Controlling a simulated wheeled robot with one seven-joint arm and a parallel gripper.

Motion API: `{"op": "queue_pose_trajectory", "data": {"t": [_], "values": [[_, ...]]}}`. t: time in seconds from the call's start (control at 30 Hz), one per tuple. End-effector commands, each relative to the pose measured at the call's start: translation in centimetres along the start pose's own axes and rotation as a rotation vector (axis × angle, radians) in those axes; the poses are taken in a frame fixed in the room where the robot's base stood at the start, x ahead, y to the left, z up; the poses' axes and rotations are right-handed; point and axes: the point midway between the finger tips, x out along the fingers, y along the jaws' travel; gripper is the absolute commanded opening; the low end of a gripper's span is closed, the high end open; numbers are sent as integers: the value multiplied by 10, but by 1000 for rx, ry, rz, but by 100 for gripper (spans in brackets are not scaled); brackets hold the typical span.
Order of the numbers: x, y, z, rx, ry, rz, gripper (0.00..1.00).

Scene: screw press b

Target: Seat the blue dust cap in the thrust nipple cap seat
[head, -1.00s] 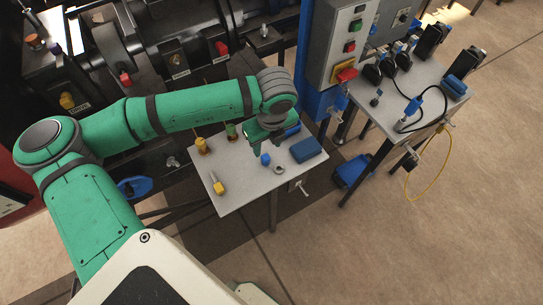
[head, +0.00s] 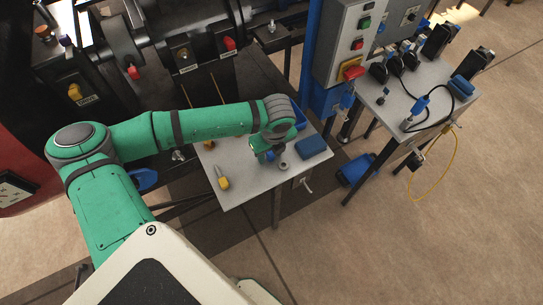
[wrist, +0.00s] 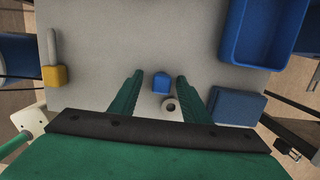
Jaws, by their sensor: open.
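The blue dust cap (wrist: 161,82) lies on the grey side table (head: 240,196). In the wrist view it is between the fingertips of my gripper (wrist: 160,77), with a gap on each side. The fingers are open and hold nothing. In the head view my gripper (head: 264,153) is low over the table, and a bit of the blue cap (head: 270,157) shows beside it. A grey ring (wrist: 170,104) lies close to the cap, also between the fingers. I cannot make out the thrust nipple cap seat; labels on the dark machine are too small to read surely.
A blue block (head: 312,146) and a blue tray (wrist: 263,34) are at the table's right side. A yellow-handled tool (head: 222,180) lies at the left. The dark machine (head: 150,60) with red and yellow caps stands behind. A control box (head: 350,45) stands at the back right.

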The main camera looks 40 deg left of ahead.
Motion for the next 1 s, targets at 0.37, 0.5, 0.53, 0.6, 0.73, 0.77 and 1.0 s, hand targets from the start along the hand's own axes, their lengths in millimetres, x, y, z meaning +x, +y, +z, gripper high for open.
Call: {"op": "queue_pose_trajectory", "data": {"t": [0.37, 0.5, 0.53, 0.6, 0.73, 0.77, 1.0], "values": [[0, 1, 1, -3, 0, 1, 0], [0, 2, 1, -3, 0, 1, 0], [0, 2, 1, -3, 0, 1, 0], [0, 2, 1, -4, 0, 1, 0], [-2, 2, 2, -4, 0, 0, 0], [-3, 2, 2, -4, -1, 0, 0], [-28, 2, 6, -4, -3, 0, 0]]}}
